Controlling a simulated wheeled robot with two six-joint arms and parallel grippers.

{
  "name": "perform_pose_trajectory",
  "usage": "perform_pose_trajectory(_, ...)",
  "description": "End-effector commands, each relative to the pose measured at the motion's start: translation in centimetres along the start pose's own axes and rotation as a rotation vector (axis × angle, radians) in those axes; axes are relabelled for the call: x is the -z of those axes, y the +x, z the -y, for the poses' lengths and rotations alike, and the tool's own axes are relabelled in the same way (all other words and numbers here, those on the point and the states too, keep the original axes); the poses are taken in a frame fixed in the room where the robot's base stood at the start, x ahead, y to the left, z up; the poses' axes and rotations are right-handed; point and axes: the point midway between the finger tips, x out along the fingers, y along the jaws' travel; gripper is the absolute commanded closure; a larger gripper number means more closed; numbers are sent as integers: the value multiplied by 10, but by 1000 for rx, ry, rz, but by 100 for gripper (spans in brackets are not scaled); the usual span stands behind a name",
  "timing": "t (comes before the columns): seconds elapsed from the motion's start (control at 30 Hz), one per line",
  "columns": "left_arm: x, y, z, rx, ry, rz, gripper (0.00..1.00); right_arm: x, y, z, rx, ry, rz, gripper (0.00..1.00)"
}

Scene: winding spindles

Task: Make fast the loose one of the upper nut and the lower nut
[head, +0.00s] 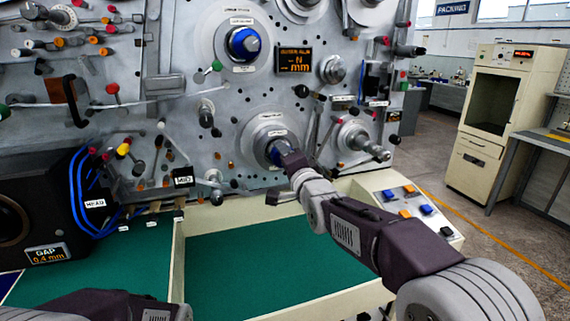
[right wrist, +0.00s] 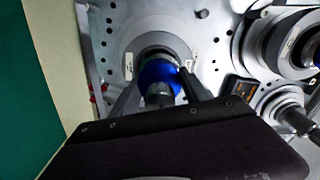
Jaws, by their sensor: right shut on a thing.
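The upper nut (head: 243,43) is a blue ring on the upper spindle of the grey machine panel. The lower nut (head: 273,151) is a blue ring on a lower spindle, partly hidden by my right gripper (head: 287,157). In the right wrist view the lower nut (right wrist: 158,72) sits between the two fingers of my right gripper (right wrist: 160,88), which is shut on it. From these pictures I cannot tell which nut is loose. My left forearm shows at the bottom left of the head view, but its gripper is out of frame.
An orange display (head: 295,61) is right of the upper nut, its reading hard to make out. A gap display (head: 47,253) reads 0.4 mm. Levers and knobs crowd the panel. A control box (head: 408,208) stands at right. The green bench top (head: 270,262) is clear.

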Motion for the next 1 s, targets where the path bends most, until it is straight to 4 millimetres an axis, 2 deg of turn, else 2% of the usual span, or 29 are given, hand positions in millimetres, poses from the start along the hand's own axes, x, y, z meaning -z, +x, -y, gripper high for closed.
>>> perform_pose_trajectory(0.4,-1,10,0,0,0,0,100,0,0,-1,0,186,0,87)
perform_pose_trajectory(0.97,-1,11,0,0,0,0,100,0,0,0,-1,219,0,87)
perform_pose_trajectory(1.0,-1,11,0,0,0,0,100,0,0,0,-1,219,0,44)
